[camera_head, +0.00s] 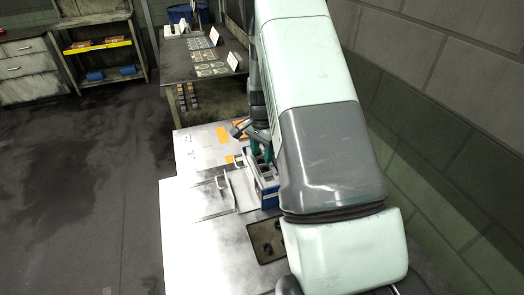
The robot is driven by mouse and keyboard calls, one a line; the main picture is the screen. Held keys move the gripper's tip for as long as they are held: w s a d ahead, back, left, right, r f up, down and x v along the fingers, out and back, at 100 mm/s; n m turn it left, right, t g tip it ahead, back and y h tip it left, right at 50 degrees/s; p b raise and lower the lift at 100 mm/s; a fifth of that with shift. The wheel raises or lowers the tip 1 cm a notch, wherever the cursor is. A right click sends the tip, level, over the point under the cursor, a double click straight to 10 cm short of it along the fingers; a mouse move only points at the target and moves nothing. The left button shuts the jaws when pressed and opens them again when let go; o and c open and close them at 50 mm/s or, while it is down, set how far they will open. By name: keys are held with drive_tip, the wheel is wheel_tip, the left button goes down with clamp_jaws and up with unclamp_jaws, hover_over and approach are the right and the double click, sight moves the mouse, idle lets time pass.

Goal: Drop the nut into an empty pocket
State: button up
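My arm fills the middle and right of the head view and hides much of the worktop. My gripper (258,146) is small and partly behind the arm. It is above or at the far end of a blue box (268,196) with grey compartments, which look like pockets. I cannot tell from here whether its fingers are open or shut. I cannot make out a nut. The arm covers the right side of the box, and what its pockets hold is too small to tell.
A dark tray (262,252) with small dark pieces lies on the metal worktop (190,255), nearer than the box. A flat plate with handles (222,184) lies left of the box. Orange labels (222,136) mark the far worktop. A dark table (180,68) stands behind; a brick wall is right.

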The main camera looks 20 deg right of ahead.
drive_tip(key=shift+o, duration=0.4)
drive_tip(key=shift+r, duration=0.1)
wheel_tip(320, 180, up, 11)
drive_tip(key=shift+f, duration=0.2)
idle(0.3)
drive_tip(key=s+a+r+n+t, duration=0.1)
drive_tip(key=s+a+r+n, duration=0.3)
drive_tip(key=r, duration=0.5)
drive_tip(key=s+a+r+n+t, duration=0.1)
drive_tip(key=s+a+r+t, duration=0.1)
drive_tip(key=s+r, duration=0.6)
drive_tip(key=s+a+r+n+t, duration=0.1)
drive_tip(key=s+a+r+n, duration=0.1)
drive_tip(key=s, duration=0.7)
drive_tip(key=s+a+r+n+t, duration=0.1)
drive_tip(key=s+r+n, duration=0.3)
drive_tip(key=s, duration=0.5)
drive_tip(key=shift+s+a+n+t, duration=0.3)
drive_tip(key=shift+a+n, duration=0.1)
drive_tip(key=shift+n, duration=0.4)
